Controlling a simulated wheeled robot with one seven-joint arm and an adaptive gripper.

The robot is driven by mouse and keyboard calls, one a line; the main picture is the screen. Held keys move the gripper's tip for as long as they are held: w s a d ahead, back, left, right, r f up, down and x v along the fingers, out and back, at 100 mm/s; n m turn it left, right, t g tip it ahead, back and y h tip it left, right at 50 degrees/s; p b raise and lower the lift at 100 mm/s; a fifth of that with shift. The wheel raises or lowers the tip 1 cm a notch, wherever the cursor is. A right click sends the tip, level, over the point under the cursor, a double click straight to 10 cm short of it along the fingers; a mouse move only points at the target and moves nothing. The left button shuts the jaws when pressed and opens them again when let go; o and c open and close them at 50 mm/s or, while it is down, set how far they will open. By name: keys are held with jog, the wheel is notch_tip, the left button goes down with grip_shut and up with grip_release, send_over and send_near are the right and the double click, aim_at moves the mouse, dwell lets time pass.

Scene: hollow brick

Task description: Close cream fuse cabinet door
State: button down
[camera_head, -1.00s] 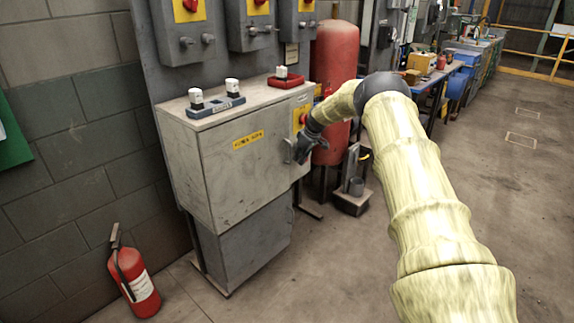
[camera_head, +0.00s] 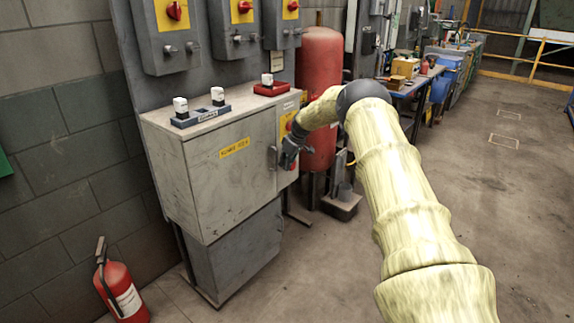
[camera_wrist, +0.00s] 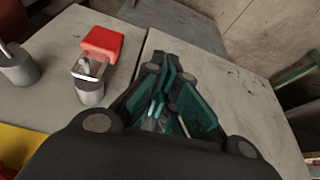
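The cream fuse cabinet (camera_head: 170,165) is a worn, pale grey-cream box on a darker stand, left of centre in the head view. Its front door (camera_head: 230,185) has a yellow label (camera_head: 234,148) and a small upright handle (camera_head: 272,158) near its right edge. The door looks flush or nearly flush with the frame. My gripper (camera_head: 287,162) is just right of the handle, close to the cabinet front; I cannot tell whether it touches. In the wrist view, my gripper's fingers (camera_wrist: 168,80) converge and look shut, over the pale panel (camera_wrist: 235,95) beside a dark seam.
A red tank (camera_head: 320,75) stands behind my gripper. A red extinguisher (camera_head: 122,295) stands at lower left. Open floor (camera_head: 480,200) lies to the right.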

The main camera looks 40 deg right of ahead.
jog(key=s+d+r+b, duration=0.1)
jog(key=s+d+r, duration=0.2)
jog(key=s+r, duration=0.4)
notch_tip(320, 180, up, 2)
jog(key=shift+d+r, duration=0.15)
jog(key=shift+d, duration=0.05)
jog(key=shift+w, duration=0.1)
